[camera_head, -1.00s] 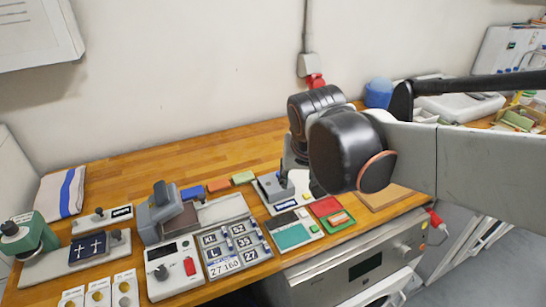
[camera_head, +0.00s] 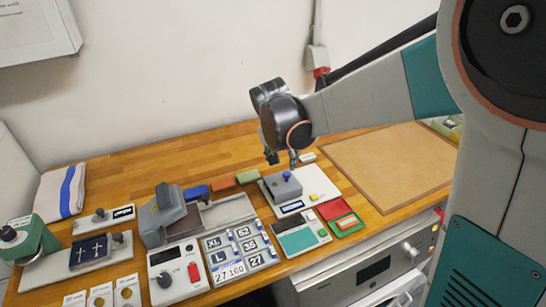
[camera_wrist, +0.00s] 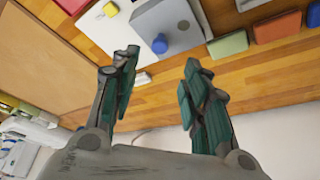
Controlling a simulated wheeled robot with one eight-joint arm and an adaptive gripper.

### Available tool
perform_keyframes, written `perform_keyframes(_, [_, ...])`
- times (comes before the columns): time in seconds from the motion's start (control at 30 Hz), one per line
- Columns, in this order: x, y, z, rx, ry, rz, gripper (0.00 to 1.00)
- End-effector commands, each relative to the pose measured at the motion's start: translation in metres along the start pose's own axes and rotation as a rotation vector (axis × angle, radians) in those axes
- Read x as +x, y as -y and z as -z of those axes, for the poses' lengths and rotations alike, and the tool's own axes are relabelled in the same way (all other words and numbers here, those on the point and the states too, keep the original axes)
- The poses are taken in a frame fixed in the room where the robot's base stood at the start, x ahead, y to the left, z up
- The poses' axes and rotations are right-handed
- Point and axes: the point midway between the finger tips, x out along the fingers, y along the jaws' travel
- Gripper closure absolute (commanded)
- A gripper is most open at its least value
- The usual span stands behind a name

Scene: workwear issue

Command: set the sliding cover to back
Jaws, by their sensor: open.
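The sliding cover looks to be the grey plate (camera_head: 276,194) with a blue knob (camera_head: 287,174), on a white base (camera_head: 318,183) at the middle of the bench. The cover sits over the left part of the base. In the wrist view the grey cover (camera_wrist: 178,18) and its blue knob (camera_wrist: 160,44) show at the top. My gripper (camera_head: 282,158) is open and empty, just behind and above the cover, with its fingers apart. In the wrist view my gripper (camera_wrist: 160,66) has the knob just beyond the gap between its fingertips. No contact shows.
Green (camera_head: 248,177), red (camera_head: 222,184) and blue (camera_head: 196,192) blocks lie left of the cover. A small white piece (camera_head: 308,157) lies behind the base. A brown board (camera_head: 390,160) lies to the right. Other panels stand in front and left. The back of the bench is clear.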

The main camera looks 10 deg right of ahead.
Motion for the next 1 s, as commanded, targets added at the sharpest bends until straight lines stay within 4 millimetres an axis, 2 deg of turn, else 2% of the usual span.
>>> perform_keyframes(0.03, [0.014,0.0,-0.001,0.001,0.0,0.0,0.58])
perform_keyframes(0.1, [0.028,0.0,-0.001,0.001,0.0,0.0,0.58])
perform_keyframes(0.4, [0.078,0.0,-0.001,0.0,0.0,0.0,0.58])
perform_keyframes(0.6, [0.093,-0.001,-0.001,0.0,0.0,0.0,0.58])
perform_keyframes(0.93, [0.094,-0.001,-0.001,0.0,0.0,0.0,0.58])
perform_keyframes(1.0, [0.094,-0.001,0.0,0.0,0.0,0.0,0.74])
